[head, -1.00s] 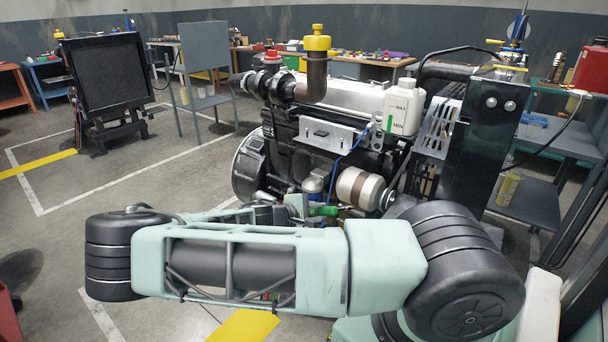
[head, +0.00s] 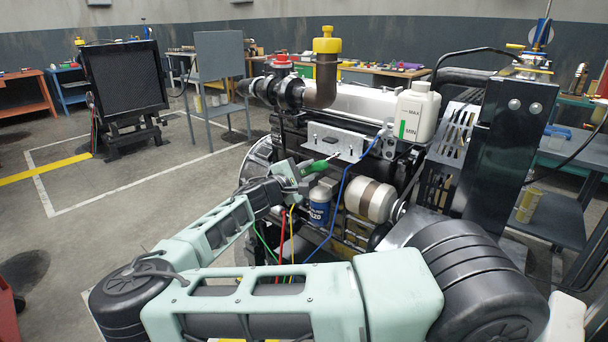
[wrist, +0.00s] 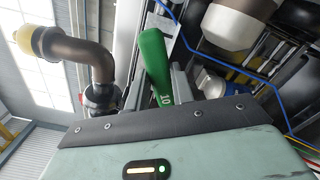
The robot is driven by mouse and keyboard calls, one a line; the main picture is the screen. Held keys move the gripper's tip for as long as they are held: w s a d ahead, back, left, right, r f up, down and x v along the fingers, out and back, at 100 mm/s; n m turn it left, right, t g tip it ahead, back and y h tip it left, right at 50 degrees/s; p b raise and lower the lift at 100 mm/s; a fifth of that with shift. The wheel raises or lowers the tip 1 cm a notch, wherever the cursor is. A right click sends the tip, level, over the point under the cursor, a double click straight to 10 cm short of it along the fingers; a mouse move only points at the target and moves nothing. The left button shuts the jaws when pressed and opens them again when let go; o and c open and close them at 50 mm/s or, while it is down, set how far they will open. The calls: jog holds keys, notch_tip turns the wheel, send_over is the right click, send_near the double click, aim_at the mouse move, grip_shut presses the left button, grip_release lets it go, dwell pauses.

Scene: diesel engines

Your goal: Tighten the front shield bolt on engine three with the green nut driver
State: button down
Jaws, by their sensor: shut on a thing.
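My gripper (head: 299,172) is shut on the green nut driver (head: 314,167), in front of the engine (head: 350,100). The driver's shaft points right and slightly up, with its tip by the lower edge of the silver shield plate (head: 330,140). I cannot tell whether the tip touches anything. In the wrist view the green handle (wrist: 153,62) stands up between the fingers of my gripper (wrist: 157,85), and a pale plate shows beyond it.
A blue cable (head: 345,190) hangs right of the driver. A blue-and-white filter (head: 320,205) and a beige cylinder (head: 370,198) sit below the plate. A white coolant bottle (head: 416,112) stands at the right.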

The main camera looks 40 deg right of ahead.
jog(key=shift+w+d, duration=0.15)
jog(key=shift+d, duration=2.7)
jog(key=shift+w+d, duration=0.1)
jog(key=shift+d, duration=0.2)
